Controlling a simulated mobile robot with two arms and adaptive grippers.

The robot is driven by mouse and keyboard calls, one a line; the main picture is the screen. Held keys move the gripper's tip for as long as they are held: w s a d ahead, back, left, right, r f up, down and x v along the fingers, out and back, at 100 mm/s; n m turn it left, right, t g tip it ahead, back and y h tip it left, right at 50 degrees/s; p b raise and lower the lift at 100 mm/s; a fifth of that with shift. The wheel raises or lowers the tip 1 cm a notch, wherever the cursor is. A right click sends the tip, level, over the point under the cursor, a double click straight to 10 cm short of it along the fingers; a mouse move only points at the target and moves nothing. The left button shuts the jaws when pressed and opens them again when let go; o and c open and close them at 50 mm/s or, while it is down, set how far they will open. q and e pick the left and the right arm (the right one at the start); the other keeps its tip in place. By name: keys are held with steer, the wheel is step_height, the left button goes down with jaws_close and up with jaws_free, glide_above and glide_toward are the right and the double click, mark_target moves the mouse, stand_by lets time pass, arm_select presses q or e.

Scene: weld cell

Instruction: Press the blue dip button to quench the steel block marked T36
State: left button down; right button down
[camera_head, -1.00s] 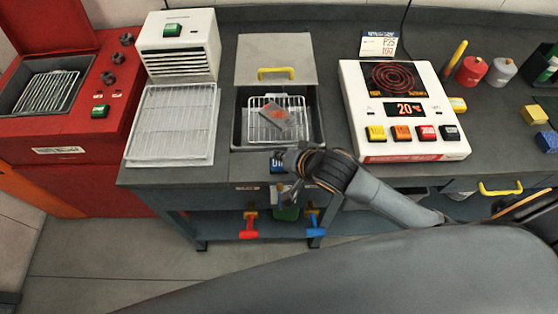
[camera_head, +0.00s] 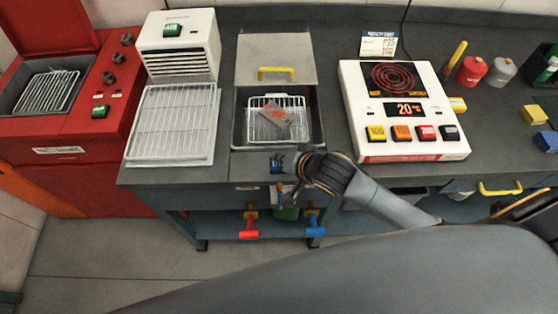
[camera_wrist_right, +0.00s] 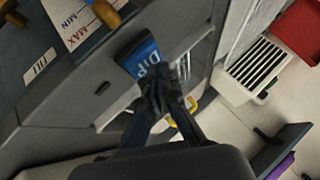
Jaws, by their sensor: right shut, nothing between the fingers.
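The blue button marked DIP (camera_wrist_right: 143,58) shows in the right wrist view, and a small part of it (camera_head: 276,163) shows in the head view at the front of the quench tank (camera_head: 237,125). My right gripper (camera_wrist_right: 158,88) is shut and empty, its fingertips over the lower edge of the button. I cannot tell whether they touch it. A grey steel block (camera_head: 274,115) with red marking lies tilted on the wire basket (camera_head: 256,133) in the tank; the marking is too small to read. My left gripper is not in view.
The tank lid (camera_head: 275,50) with a yellow handle is open behind the tank. A hot plate (camera_head: 350,110) reading 20 °C stands to the right. A wire rack (camera_head: 170,125) and a white vented unit (camera_head: 178,42) are left. Red and blue valve handles (camera_head: 249,234) hang below.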

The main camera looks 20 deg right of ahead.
steer(key=shift+f, duration=0.5)
stand_by(0.6)
steer(key=shift+r+p, duration=0.95)
steer(key=shift+p, duration=0.2)
step_height(320, 180, up, 5)
steer(key=p, duration=0.6)
steer(key=shift+r, duration=0.1)
